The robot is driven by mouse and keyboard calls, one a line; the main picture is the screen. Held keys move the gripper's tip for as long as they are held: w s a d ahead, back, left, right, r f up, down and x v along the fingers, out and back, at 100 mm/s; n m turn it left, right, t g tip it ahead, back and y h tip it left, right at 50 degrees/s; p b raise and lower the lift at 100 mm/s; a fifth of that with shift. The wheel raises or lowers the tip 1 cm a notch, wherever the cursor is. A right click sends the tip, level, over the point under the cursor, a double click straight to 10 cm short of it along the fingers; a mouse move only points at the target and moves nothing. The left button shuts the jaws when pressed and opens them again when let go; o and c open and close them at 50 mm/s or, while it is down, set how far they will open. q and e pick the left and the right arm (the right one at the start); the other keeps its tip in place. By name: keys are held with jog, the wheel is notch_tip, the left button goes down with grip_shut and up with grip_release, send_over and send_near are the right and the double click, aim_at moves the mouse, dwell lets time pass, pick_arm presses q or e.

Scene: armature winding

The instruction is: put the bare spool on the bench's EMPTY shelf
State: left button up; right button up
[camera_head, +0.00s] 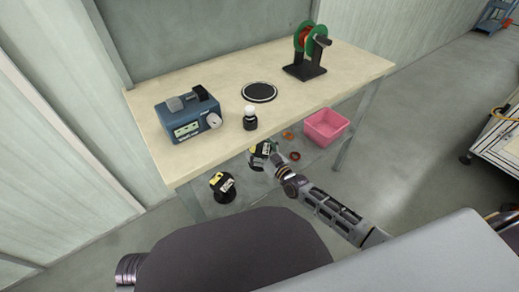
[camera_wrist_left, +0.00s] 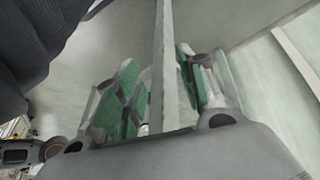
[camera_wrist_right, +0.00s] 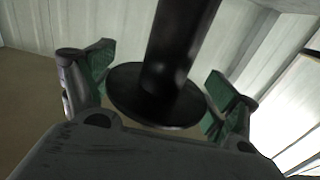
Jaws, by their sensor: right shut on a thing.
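The bare spool (camera_wrist_right: 145,100) shows in the right wrist view as a plain black round flange with a thick black core. My right gripper (camera_head: 272,157) is shut on it, with a green-padded finger at each side of the flange. A similar yellow-labelled black piece (camera_head: 222,184) is lower left. No readable EMPTY mark shows. My left gripper (camera_wrist_left: 155,85) is open, with a thin upright bar between its fingers.
The bench top (camera_head: 220,75) carries a blue machine (camera_head: 188,116), a small white-capped bottle (camera_head: 250,119), a black disc (camera_head: 259,92) and a green-flanged reel (camera_head: 304,42) on a stand. Below the front edge are a pink bin (camera_head: 326,126) and small rings (camera_head: 295,156). A bench leg (camera_head: 356,128) stands right.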

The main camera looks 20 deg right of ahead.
jog(key=shift+f+b, duration=1.8)
jog(key=shift+b, duration=0.05)
jog(key=shift+f+b, duration=0.4)
jog(key=shift+b, duration=0.05)
jog(key=shift+f+b, duration=0.85)
jog(key=shift+b, duration=0.05)
pick_arm(q)
notch_tip(320, 180, down, 12)
jog(key=d+n+t+h, duration=0.1)
jog(key=d+t, duration=0.1)
jog(key=shift+w+d+h, duration=0.15)
jog(key=shift+d+h, duration=0.1)
jog(key=shift+h, duration=0.05)
pick_arm(e)
jog(key=shift+f, duration=0.2)
pick_arm(q)
jog(key=shift+w+b, duration=0.1)
jog(key=shift+b, duration=0.2)
jog(key=shift+w, duration=0.1)
jog(key=shift+w+d+r, duration=0.1)
jog(key=shift+w+r, duration=0.1)
jog(key=shift+w, duration=0.15)
pick_arm(e)
jog(key=shift+f, duration=0.1)
pick_arm(q)
jog(key=shift+s+f, duration=0.15)
pick_arm(e)
jog(key=shift+f, duration=0.1)
